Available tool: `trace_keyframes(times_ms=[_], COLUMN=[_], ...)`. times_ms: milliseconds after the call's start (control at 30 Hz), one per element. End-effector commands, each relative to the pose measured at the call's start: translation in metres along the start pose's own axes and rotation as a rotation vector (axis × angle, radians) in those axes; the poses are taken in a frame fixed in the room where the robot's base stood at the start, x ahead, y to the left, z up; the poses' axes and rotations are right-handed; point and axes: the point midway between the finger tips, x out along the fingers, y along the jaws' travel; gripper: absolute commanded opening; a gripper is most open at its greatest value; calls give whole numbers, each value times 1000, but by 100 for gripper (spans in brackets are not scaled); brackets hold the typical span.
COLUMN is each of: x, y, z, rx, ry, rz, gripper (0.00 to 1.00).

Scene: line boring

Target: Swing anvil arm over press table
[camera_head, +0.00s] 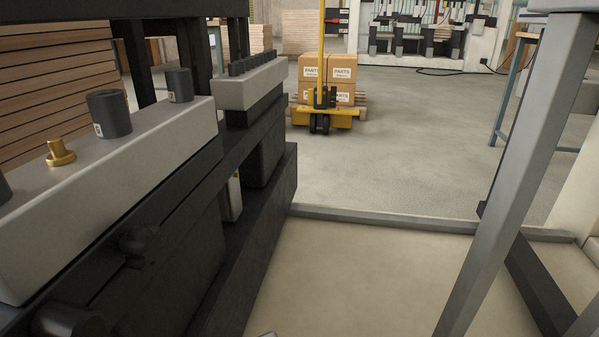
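A dark machine frame (265,205), which looks like the press, fills the left side. On it lies a long light grey block (120,175) with dark cylinders (108,113) and a brass knob (60,152) on top. Behind it is a shorter light grey block (248,88) with a row of dark pegs. I cannot tell which of these parts is the anvil arm or the press table. Dark rounded knobs (138,240) stick out of the frame's near side. My gripper does not clearly show; a small pale tip at the bottom edge cannot be identified.
A grey slanted post (515,165) stands close on the right, with a dark foot bar (535,275). A low grey kerb (385,221) crosses the floor. A yellow pallet truck (322,115) carries cartons (328,72) farther back. Beige floor (360,280) between frame and post is clear.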

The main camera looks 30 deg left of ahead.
Motion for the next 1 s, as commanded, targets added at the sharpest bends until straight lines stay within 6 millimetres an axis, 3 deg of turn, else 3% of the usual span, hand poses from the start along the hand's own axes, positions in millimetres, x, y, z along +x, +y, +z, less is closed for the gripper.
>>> trace_keyframes(times_ms=[933, 967, 1000], x=[-1, -1, -1], y=[-5, -5, -5], z=[4, 3, 2], rx=[9, 9, 9], ry=[-7, -7, -7], rz=[-17, -17, -17], gripper=[0, 35, 46])
